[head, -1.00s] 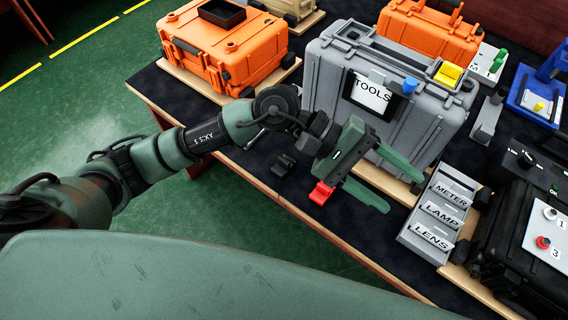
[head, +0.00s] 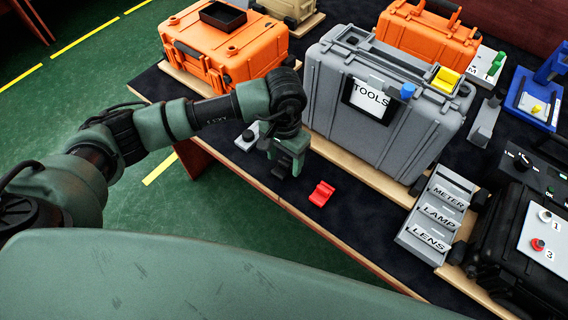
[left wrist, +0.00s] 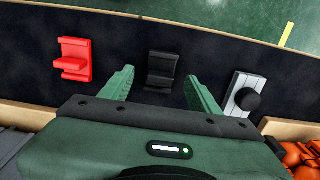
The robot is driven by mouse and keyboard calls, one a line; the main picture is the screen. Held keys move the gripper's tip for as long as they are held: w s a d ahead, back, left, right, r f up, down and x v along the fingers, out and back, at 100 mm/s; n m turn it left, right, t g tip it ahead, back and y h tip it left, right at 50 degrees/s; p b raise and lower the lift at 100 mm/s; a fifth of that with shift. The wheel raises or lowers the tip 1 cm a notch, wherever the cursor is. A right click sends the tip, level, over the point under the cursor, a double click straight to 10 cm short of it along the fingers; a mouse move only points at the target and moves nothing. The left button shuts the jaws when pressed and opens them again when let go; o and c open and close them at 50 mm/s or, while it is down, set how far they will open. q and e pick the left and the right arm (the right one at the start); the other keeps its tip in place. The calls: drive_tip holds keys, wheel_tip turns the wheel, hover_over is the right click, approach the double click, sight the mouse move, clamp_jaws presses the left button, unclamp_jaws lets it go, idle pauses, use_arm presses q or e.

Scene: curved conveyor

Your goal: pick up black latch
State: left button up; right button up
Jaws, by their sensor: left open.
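The black latch (left wrist: 162,72) lies on the dark table top in the left wrist view, between and just beyond the two fingertips. In the head view the black latch (head: 281,168) is partly hidden by my left gripper (head: 286,160), which points down over it. The left gripper (left wrist: 160,82) is open with nothing between its fingers that I can see held. A red latch (head: 321,193) lies to the right of the gripper in the head view; it shows at the left in the left wrist view (left wrist: 74,58). My right gripper is not in view.
A grey plate with a black knob (left wrist: 243,94) lies close beside the gripper. The grey TOOLS case (head: 385,100) stands behind, an orange case (head: 225,50) behind left. The labelled tray (head: 410,238) is at the right. The table's front edge (head: 262,196) is near.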

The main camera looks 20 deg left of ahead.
use_arm(q)
drive_tip(key=shift+f, duration=0.9)
clamp_jaws()
drive_tip(key=shift+r, duration=0.15)
wheel_tip(320, 180, up, 19)
drive_tip(key=b, duration=0.2)
wheel_tip(320, 180, up, 4)
hover_over(284, 162)
drive_tip(key=shift+r, duration=0.15)
